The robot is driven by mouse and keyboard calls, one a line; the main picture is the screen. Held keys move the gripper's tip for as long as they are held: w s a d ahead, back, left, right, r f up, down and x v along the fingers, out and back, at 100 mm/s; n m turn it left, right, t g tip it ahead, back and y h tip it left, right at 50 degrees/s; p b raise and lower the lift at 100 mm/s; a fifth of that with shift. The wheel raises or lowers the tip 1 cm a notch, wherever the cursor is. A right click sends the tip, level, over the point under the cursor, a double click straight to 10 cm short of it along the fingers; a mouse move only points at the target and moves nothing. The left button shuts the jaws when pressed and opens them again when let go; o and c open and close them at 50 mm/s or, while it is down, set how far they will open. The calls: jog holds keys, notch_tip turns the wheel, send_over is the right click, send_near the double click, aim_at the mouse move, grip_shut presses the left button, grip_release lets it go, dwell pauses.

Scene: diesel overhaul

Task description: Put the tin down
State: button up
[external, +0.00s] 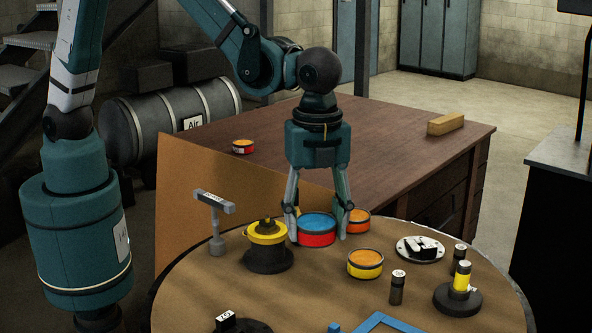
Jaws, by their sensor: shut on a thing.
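A red tin with a blue top (317,229) is between the fingers of my gripper (318,236) in the external view. The gripper points straight down over the round table (220,283) and is shut on the tin, one finger at each side. The tin looks upright and is at or just above the table top; I cannot tell whether it touches.
An orange tin (357,221) is close behind the right finger. A yellow-topped part (267,234) stands close left, and a yellow-orange tin (365,264) is in front right. A T-shaped stand (215,225), a white disc (420,248) and small cylinders (397,288) are also on the table.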

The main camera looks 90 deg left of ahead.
jog(key=w+a+n, duration=0.3)
jog(key=w+a, duration=0.3)
jog(key=a, duration=0.8)
jog(key=w+a+n, duration=0.2)
jog(key=w+a, duration=0.4)
jog(key=a, duration=0.8)
jog(key=w+a+n, duration=0.3)
jog(key=w+a, duration=0.3)
jog(key=a, duration=0.9)
jog(key=s+a+n, duration=0.3)
jog(key=a, duration=1.2)
jog(key=s+a+n, duration=0.2)
jog(key=s+a, duration=0.1)
jog(key=a, duration=1.3)
jog(key=s+a+n, duration=0.3)
jog(key=s+a, duration=0.1)
jog(key=a, duration=1.1)
notch_tip(320, 180, down, 7)
jog(key=shift+w+r, duration=0.15)
jog(key=shift+w, duration=0.1)
jog(key=shift+f+b, duration=0.65)
jog(key=shift+f, duration=2.5)
